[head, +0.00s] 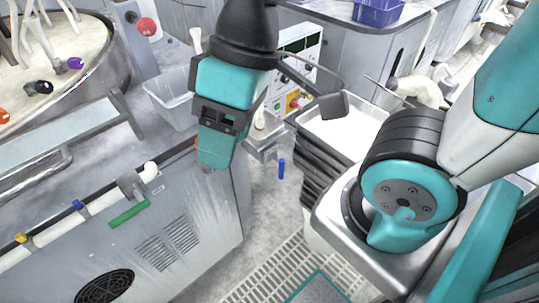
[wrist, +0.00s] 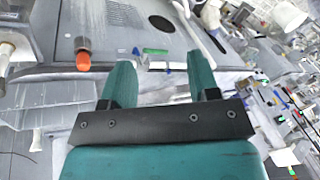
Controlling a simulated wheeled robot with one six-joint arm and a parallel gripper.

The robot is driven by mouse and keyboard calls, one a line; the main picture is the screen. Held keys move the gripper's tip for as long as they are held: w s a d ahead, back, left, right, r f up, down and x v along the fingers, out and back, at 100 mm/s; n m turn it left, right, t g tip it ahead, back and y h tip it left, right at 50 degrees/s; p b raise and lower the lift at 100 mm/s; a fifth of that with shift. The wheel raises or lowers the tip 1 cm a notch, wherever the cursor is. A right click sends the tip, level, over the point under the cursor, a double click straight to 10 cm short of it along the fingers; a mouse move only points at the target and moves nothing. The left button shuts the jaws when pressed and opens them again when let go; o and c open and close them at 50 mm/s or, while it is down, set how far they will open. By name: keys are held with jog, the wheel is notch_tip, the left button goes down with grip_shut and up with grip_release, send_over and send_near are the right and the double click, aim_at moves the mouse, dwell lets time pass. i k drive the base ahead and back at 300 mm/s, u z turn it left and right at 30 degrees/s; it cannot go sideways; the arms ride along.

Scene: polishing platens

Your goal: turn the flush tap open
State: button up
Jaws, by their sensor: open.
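My gripper (head: 208,167) points down beside the right end of a grey machine cabinet (head: 150,255) in the head view. In the wrist view its two teal fingers are apart (wrist: 160,72) with nothing between them. A white pipe (head: 105,196) runs along the cabinet's top edge, left of my gripper. On it are a yellow handle (head: 21,238), a blue handle (head: 78,205) and a grey fitting (head: 131,186). A green bar (head: 128,214) lies below the fitting; a green strip (wrist: 155,51) shows beyond my fingers. I cannot tell which part is the flush tap.
An orange-capped piece (wrist: 83,55) stands left of my fingers in the wrist view. A clear bin (head: 170,98), a control box (head: 300,60) and a stack of dark trays (head: 318,165) stand behind and right. A small blue object (head: 281,168) is near the open floor.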

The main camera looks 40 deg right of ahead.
aim_at(281, 162)
jog(key=z, duration=0.35)
jog(key=k, duration=1.1)
jog(key=u, duration=0.35)
